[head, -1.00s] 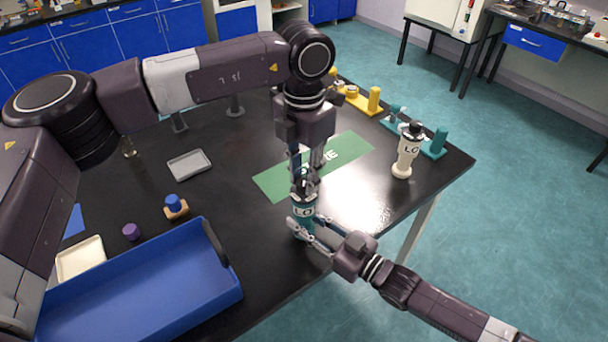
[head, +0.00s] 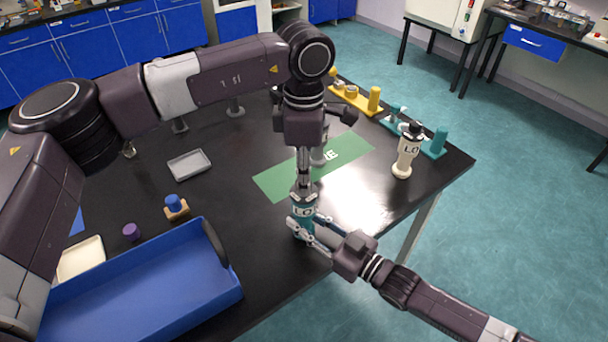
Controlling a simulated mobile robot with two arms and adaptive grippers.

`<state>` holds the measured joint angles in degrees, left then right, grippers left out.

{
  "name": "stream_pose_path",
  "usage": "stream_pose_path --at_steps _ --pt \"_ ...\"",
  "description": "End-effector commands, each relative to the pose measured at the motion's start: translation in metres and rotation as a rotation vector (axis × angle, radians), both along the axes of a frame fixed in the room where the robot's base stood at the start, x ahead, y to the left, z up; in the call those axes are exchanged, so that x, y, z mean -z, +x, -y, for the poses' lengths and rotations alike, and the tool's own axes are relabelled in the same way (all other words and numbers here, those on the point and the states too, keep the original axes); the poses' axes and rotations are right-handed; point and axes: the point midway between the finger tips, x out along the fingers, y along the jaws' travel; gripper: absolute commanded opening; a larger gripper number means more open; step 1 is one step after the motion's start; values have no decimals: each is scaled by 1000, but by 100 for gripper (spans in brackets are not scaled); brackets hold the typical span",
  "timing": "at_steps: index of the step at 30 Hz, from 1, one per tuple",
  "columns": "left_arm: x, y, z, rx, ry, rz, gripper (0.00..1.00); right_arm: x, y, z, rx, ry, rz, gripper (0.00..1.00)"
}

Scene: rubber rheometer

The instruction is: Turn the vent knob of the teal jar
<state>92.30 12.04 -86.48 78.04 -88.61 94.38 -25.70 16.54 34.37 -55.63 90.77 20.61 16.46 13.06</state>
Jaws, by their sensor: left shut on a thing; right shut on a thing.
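The teal jar (head: 304,208) stands upright near the front edge of the black table, with a pale label band showing "LO". My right gripper (head: 303,229) comes from the lower right and is shut around the jar's lower body. My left gripper (head: 304,183) points straight down from above and is shut at the jar's top, where the vent knob is. The knob itself is hidden by the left fingers.
A cream jar (head: 405,155) with a dark top stands to the right. Behind it are a teal stand (head: 435,145) and a yellow stand (head: 360,99). A green mat (head: 275,183) lies behind the teal jar. A blue tray (head: 150,290), a grey dish (head: 189,165) and small blocks are on the left.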

Motion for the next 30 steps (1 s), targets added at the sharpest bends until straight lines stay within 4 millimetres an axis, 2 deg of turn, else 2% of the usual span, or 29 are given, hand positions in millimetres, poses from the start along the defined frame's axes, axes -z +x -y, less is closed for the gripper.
stream_pose_path --at_steps 20,21,26,30 --pt "-1 1 -1 61 2 2 0 1 0 1 0 -2 -2 0" --pt "-1 1 -1 61 2 2 25 1 0 1 0 -2 -2 0" --pt "0 1 -1 61 1 2 41 1 0 1 0 -2 -2 0" --pt "0 1 0 61 1 1 41 1 0 0 0 -2 -2 0"
